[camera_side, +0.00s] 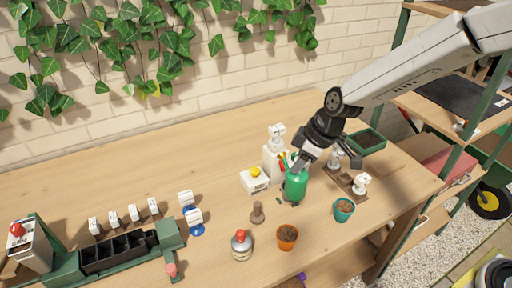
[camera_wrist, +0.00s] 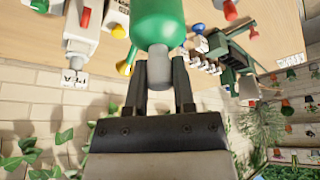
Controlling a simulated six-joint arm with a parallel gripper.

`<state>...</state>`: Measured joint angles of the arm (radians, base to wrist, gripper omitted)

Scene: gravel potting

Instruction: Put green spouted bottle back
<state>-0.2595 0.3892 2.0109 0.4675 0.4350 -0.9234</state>
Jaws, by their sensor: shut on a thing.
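The green spouted bottle (camera_side: 295,187) is at the right-centre of the wooden table in the side view. It also shows in the wrist view (camera_wrist: 158,20), with its grey neck (camera_wrist: 158,66) between my fingers. My gripper (camera_side: 300,165) comes down from the upper right and is shut on the neck at the bottle's top. In the wrist view the two dark fingers (camera_wrist: 158,78) press on either side of the neck. The bottle looks roughly upright in the side view. Whether its base touches the table cannot be told.
Close by are a white box with a yellow button (camera_side: 254,181), a white dispenser (camera_side: 272,160), a brown tamper (camera_side: 257,212), an orange pot (camera_side: 287,237) and a teal pot (camera_side: 343,210). A green tray (camera_side: 367,142) stands behind. The table's left rear is clear.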

